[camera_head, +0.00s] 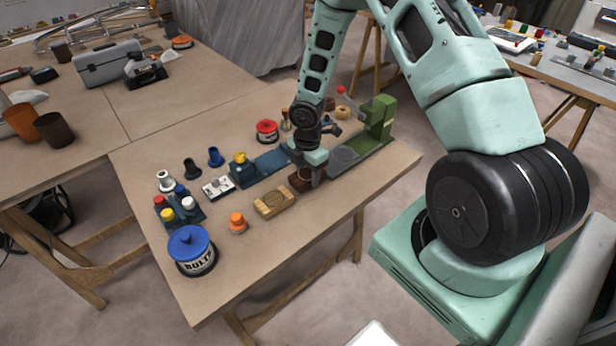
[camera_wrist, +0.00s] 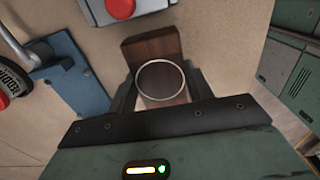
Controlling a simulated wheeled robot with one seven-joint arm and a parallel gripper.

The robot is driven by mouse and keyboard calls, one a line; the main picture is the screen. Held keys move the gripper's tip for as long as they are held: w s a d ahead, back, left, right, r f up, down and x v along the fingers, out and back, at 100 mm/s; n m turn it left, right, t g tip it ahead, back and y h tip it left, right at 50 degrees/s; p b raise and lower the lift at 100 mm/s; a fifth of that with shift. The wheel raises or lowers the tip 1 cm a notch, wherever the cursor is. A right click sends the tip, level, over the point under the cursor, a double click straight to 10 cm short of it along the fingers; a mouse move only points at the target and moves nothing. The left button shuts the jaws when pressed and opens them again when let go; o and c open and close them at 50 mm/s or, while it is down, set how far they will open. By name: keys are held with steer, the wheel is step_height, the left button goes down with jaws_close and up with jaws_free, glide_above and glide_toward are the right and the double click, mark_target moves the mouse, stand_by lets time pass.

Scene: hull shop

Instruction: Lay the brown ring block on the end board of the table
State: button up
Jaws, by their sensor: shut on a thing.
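The brown ring block (camera_head: 300,181) is a dark reddish-brown wooden block. In the wrist view (camera_wrist: 150,47) it lies between my two fingers, with a pale ring on its face. My gripper (camera_head: 311,171) is shut on it, low over the near part of the table (camera_head: 325,215). The gripper also shows in the wrist view (camera_wrist: 161,75). My gripper partly hides the block in the head view, and I cannot tell whether its underside touches the table. The table is tan, with seams between its boards.
A green machine (camera_head: 376,122) stands right of the block, and a blue plate (camera_head: 272,162) lies left of it. A light wooden block (camera_head: 273,202) and an orange knob-like piece (camera_head: 237,222) lie nearby. A blue-lidded tin (camera_head: 191,250) stands near the corner. The front right strip is bare.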

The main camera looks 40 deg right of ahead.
steer(key=shift+f, duration=0.85)
steer(key=shift+f, duration=0.1)
steer(key=o, duration=1)
